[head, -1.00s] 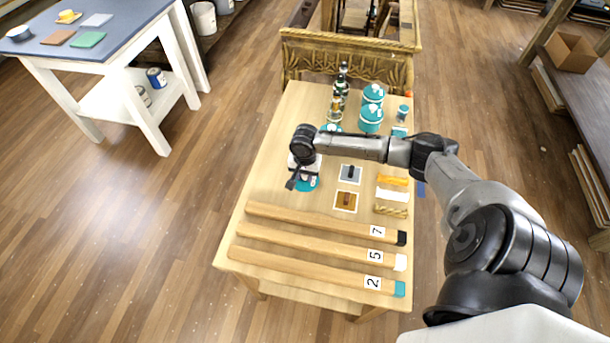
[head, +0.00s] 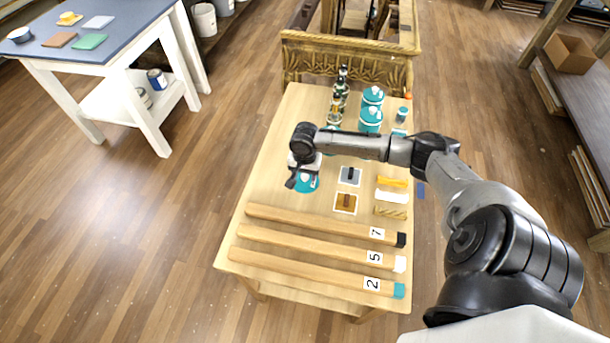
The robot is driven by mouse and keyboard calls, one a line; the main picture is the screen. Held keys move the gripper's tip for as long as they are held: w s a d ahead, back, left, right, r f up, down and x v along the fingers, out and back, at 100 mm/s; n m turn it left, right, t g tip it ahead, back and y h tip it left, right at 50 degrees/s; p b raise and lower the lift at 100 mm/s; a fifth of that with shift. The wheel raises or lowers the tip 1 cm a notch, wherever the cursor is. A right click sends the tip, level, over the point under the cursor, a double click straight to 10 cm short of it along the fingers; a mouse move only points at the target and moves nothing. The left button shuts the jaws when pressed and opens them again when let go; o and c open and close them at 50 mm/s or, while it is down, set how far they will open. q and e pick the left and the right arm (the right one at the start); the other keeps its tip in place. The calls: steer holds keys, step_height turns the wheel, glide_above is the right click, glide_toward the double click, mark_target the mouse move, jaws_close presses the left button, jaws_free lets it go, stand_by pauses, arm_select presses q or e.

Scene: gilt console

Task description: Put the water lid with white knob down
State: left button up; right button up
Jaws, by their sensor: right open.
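A teal lid with a white knob (head: 306,183) is on the wooden table, left of the middle. My right gripper (head: 294,181) is at the lid's left and upper side, with its fingers open. The hand covers part of the lid. I cannot tell whether a finger touches it. My left gripper is not in view.
Teal canisters (head: 370,119) and dark bottles (head: 339,96) stand at the table's back. A grey tile (head: 350,176) and a brown tile (head: 346,203) lie right of the lid. Long wooden bars (head: 310,248) cross the front. A carved gilt console (head: 345,50) stands behind.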

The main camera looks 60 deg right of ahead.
mark_target(305, 176)
step_height(305, 176, up, 10)
steer(key=p, duration=0.3)
steer(key=shift+r, duration=0.25)
stand_by(0.5)
